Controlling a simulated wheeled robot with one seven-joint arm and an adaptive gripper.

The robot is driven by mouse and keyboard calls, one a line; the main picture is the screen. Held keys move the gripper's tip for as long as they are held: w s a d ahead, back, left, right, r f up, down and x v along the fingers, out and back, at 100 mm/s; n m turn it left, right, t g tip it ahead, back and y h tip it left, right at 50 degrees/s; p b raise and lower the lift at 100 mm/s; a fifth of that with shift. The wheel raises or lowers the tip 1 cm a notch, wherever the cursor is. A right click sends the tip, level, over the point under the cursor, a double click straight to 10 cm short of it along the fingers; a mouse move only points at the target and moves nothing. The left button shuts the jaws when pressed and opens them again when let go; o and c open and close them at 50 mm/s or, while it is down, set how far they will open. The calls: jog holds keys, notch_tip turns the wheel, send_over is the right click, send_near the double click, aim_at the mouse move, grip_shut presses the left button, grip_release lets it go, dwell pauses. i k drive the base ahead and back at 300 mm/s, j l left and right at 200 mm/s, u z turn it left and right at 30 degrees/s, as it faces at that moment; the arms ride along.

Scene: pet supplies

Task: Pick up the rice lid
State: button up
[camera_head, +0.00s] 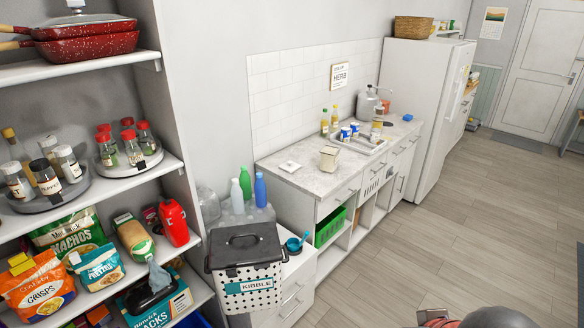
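No lid in view is marked as rice. A small pale flat piece with a knob, which looks like a lid (290,166), lies on the marble-look counter (300,182). Just right of it stands a small beige container (329,158); I cannot read any label on it. A larger dark lid (243,241) with a raised handle sits on the dotted bin marked KIBBLE (224,291). Part of my arm (490,317) shows at the bottom edge, well right of and nearer than the counter. My gripper's fingers are not in view.
Shelves (100,199) with jars, snack bags and red pans stand at the left. Bottles (260,189) stand behind the bin. Cups (346,133) and more bottles are farther along the counter, before a white fridge (420,95). The wooden floor (450,230) at right is clear.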

aim_at(290, 167)
jog(key=i+l+u, duration=0.2)
jog(key=i+l, duration=0.45)
jog(key=i, duration=0.55)
jog(key=i+l+u, duration=0.2)
jog(key=i+l, duration=0.6)
jog(key=i, duration=0.35)
jog(key=i+l+u, duration=0.25)
jog(key=i+l, duration=0.75)
jog(key=i, duration=0.1)
